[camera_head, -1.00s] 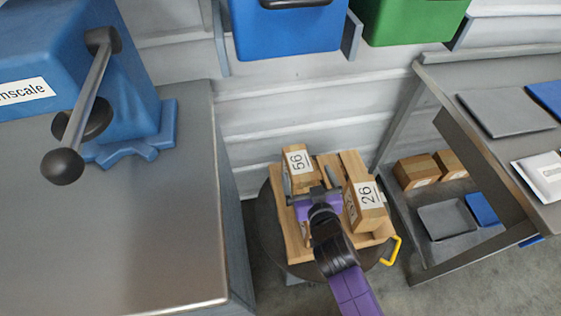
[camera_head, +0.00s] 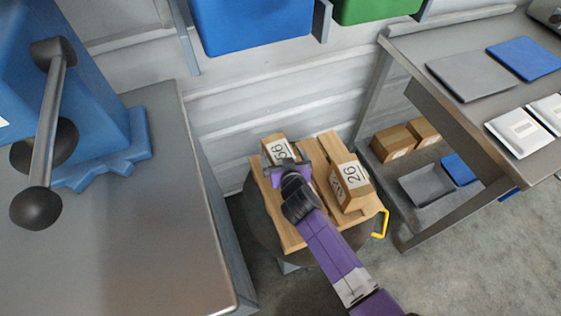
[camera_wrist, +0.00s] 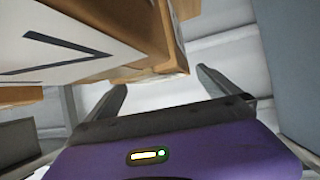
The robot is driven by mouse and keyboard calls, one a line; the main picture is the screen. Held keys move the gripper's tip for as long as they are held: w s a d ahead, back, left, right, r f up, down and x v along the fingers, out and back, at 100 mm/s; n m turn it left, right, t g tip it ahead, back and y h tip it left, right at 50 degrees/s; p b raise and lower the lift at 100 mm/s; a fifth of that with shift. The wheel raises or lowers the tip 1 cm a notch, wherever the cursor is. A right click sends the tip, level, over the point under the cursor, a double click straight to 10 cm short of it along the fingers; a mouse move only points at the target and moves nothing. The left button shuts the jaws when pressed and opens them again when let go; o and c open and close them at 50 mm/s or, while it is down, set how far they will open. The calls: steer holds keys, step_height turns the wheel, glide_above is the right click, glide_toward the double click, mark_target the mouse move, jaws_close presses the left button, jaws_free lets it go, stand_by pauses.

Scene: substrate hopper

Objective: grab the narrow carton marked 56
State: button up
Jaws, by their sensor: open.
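The narrow carton marked 56 (camera_head: 271,140) stands at the back left of a wooden pallet. My gripper (camera_head: 282,162) is right at its near side in the head view and covers its lower part. In the wrist view my gripper (camera_wrist: 162,80) has its two fingers spread apart, with nothing clasped visible. A brown carton with a white label (camera_wrist: 60,50) fills the upper left of that view, above and beside the left finger. Only part of its black print shows, so I cannot read its number. Whether a finger touches it, I cannot tell.
A wider carton marked 26 (camera_head: 349,187) stands on the pallet (camera_head: 293,237), right of my gripper. The pallet lies on a dark round base (camera_head: 262,222) with a yellow handle (camera_head: 382,226). A metal counter (camera_head: 170,240) is at left, a shelved bench (camera_head: 420,235) at right.

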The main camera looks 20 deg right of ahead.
steer(key=shift+w+d+f, duration=0.15)
steer(key=shift+w+f, duration=0.2)
steer(key=shift+w, duration=0.2)
steer(key=c, duration=1.9)
steer(key=shift+c, duration=0.8)
steer(key=shift+r, duration=0.1)
